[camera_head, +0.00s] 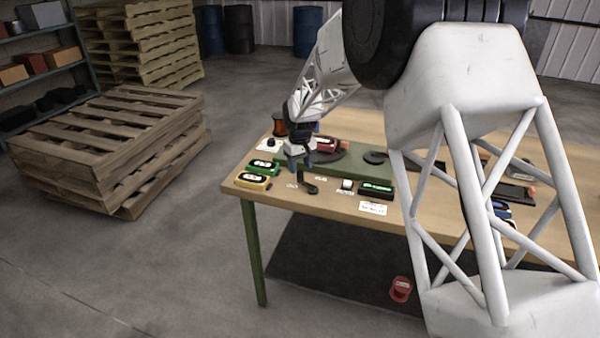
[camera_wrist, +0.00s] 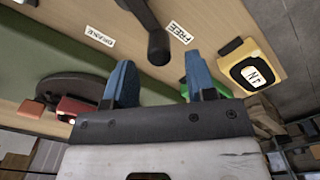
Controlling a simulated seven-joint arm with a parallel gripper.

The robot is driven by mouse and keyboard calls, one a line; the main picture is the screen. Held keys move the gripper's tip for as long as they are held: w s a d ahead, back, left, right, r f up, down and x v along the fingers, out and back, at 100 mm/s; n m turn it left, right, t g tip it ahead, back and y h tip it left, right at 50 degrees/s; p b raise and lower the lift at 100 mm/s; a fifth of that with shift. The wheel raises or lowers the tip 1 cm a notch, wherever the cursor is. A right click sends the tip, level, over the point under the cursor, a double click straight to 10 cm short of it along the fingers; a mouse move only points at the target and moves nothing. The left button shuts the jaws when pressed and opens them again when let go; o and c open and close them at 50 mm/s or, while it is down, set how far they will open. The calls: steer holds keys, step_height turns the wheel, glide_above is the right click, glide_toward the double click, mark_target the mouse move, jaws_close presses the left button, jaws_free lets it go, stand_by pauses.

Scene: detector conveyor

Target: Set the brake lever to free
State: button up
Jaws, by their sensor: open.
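The brake lever is a dark lever with a round knob, seen in the wrist view (camera_wrist: 156,40) and on the near part of the table in the head view (camera_head: 309,188). Its knob lies between the white FREE label (camera_wrist: 180,33) and BRAKE label (camera_wrist: 99,37), appearing closer to FREE. The angle does not show its exact setting. My gripper (camera_head: 299,163) is above the table beside the lever. Its blue fingers (camera_wrist: 160,82) are spread apart, with the knob ahead of the gap and no visible contact. The lever's base is cut off in the wrist view.
A yellow device (camera_head: 252,181) and a green one (camera_head: 263,167) stand left of the lever. A dark green-faced box (camera_head: 376,189) stands to its right. A green conveyor strip (camera_wrist: 40,62) with a dark disc (camera_wrist: 75,88) lies on the table. My arm hides part of the table's right side.

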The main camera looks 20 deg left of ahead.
mark_target(302, 172)
steer(key=shift+r, duration=1.7)
steer(key=shift+d, duration=0.1)
steer(key=shift+s+d+r, duration=0.1)
steer(key=shift+d+r, duration=0.15)
steer(key=s+d+r+m, duration=0.2)
steer(key=s+d+r, duration=0.4)
steer(key=d, duration=0.4)
steer(key=s+d+r+m+t, duration=0.1)
steer(key=s+d+r, duration=0.4)
steer(key=d, duration=0.4)
steer(key=s+d+r+m, duration=0.2)
steer(key=s+d+r, duration=0.4)
steer(key=d, duration=0.4)
steer(key=s+d+m, duration=0.1)
steer(key=s+d, duration=0.4)
steer(key=s, duration=0.5)
steer(key=s+d+f+m+t, duration=0.1)
steer(key=s+d+m, duration=0.1)
steer(key=s+d, duration=0.4)
steer(key=s+d+f+m, duration=0.1)
steer(key=s+d, duration=0.5)
steer(key=s, duration=0.8)
steer(key=shift+m+t, duration=0.3)
steer(key=shift+m, duration=0.1)
